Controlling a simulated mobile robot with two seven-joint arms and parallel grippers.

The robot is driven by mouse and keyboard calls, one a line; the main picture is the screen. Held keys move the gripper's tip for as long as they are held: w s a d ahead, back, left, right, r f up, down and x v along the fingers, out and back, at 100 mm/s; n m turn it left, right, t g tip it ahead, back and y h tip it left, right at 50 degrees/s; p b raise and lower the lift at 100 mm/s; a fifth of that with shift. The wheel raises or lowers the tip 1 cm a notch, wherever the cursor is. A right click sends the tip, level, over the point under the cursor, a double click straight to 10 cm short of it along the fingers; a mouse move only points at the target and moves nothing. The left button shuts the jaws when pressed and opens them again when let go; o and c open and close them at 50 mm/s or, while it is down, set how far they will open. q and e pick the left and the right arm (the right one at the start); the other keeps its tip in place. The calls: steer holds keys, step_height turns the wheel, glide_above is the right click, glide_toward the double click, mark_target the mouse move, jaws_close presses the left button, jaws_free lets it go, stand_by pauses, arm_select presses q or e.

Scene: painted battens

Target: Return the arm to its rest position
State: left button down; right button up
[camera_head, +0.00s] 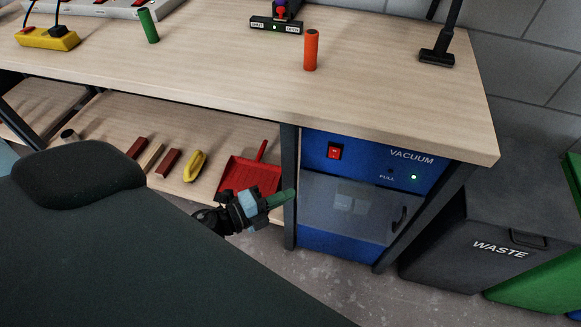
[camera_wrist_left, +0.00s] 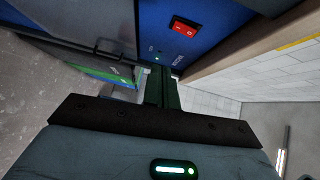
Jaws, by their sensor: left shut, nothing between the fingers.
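My left gripper (camera_head: 279,199) is low in front of the workbench, beside the blue vacuum cabinet (camera_head: 320,238). Its dark green fingers are shut with nothing between them and point right toward the cabinet front. In the left wrist view the shut fingers (camera_wrist_left: 162,88) reach toward the cabinet, with the red switch (camera_wrist_left: 184,27) above them. In the head view, my large dark arm link covers the lower left. My right gripper does not show.
The bench top (camera_head: 210,70) holds a green cylinder (camera_head: 148,25), an orange cylinder (camera_head: 311,50) and a yellow box (camera_head: 47,38). The lower shelf holds battens, a yellow brush (camera_head: 195,166) and a red dustpan (camera_head: 250,178). A grey waste bin (camera_head: 450,249) stands right of the cabinet.

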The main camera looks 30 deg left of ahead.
arm_select(q)
steer(key=shift+s, duration=0.1)
stand_by(0.4)
